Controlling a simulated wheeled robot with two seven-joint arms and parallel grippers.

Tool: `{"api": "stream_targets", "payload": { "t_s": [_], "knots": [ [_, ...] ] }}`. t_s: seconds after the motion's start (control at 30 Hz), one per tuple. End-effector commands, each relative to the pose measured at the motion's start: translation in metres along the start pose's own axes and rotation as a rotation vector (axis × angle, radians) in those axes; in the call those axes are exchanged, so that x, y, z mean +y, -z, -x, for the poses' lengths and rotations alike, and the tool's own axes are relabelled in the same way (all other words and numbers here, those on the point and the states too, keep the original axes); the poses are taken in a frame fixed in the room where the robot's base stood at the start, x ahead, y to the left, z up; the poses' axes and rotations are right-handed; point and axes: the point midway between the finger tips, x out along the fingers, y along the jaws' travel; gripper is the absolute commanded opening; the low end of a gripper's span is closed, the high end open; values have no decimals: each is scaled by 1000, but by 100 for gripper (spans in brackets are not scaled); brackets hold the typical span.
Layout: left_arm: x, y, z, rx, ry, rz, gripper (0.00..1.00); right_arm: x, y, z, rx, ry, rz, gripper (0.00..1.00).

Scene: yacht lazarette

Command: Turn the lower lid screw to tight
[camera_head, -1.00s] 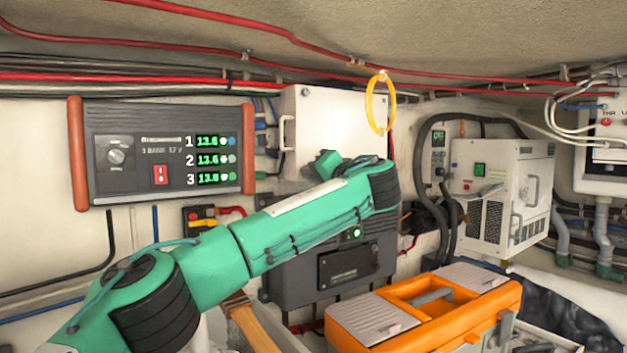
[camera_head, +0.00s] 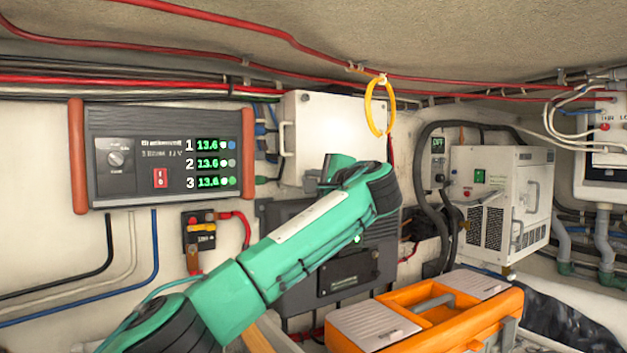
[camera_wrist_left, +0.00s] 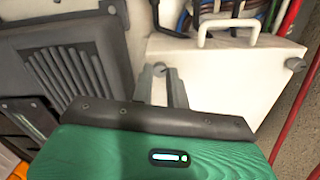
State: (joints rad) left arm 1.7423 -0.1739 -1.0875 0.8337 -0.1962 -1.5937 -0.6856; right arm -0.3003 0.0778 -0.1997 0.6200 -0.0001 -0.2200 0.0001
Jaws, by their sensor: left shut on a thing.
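A white box with a lid (camera_head: 345,130) is mounted on the wall in the head view, and its lid also shows in the wrist view (camera_wrist_left: 225,75). A light handle (camera_wrist_left: 228,30) stands on the lid's edge. The upper lid screw (camera_wrist_left: 296,64) is a grey knob at the lid's far right corner in the wrist view. My left gripper (camera_wrist_left: 162,72) is at the near left corner of the lid, shut on the lower lid screw (camera_wrist_left: 160,69), which is mostly hidden between the fingers. In the head view my green wrist covers that corner. My right gripper is out of view.
A dark grey unit (camera_head: 345,275) hangs just below the white box. A yellow ring (camera_head: 379,107) hangs in front of the box's right edge. An orange toolbox (camera_head: 440,318) stands lower right. A charger panel (camera_head: 160,155) is at left.

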Motion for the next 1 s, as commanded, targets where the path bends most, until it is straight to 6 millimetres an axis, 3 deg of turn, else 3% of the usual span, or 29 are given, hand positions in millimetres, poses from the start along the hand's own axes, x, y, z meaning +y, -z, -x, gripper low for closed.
{"api": "stream_targets", "payload": {
  "t_s": [0.5,1.0],
  "knots": [
    [1,0,0,1,-2,-421,0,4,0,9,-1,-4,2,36],
    [2,0,0,2,-2,-562,0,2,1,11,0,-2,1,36]
  ]
}}
